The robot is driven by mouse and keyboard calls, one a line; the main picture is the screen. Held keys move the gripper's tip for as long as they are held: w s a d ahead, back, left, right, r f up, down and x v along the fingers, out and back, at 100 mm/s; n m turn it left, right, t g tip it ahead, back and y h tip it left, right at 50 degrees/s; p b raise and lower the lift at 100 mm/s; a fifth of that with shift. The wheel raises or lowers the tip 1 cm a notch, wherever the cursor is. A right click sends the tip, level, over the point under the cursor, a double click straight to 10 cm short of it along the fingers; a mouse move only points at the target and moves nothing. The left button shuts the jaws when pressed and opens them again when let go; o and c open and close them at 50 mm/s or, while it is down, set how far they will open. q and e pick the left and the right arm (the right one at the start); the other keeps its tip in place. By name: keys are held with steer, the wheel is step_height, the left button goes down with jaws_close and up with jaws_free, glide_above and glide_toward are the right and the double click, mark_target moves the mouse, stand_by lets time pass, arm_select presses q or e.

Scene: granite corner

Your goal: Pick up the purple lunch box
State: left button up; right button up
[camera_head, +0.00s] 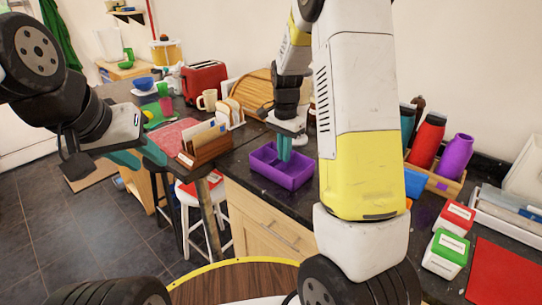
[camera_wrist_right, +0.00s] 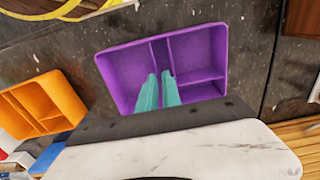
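The purple lunch box (camera_head: 264,173) is an open tray with compartments at the front of the dark counter. In the right wrist view the purple lunch box (camera_wrist_right: 125,72) fills the middle, its dividers visible and its near edge hidden. My right gripper (camera_head: 284,149) points down into it. Its teal fingers (camera_wrist_right: 160,76) are close together, one on each side of the main divider, with a narrow gap; they look shut on it, though contact is hard to see. My left gripper (camera_head: 140,157) is open and empty, in the air left of the counter.
An orange lunch box (camera_wrist_right: 40,107) lies beside the purple one in the wrist view, largely hidden by my arm in the head view. A white stool (camera_head: 193,197) stands below.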

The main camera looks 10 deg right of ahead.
mark_target(284, 171)
steer(key=shift+f, duration=2)
jaws_close()
steer(key=shift+r, duration=0.1)
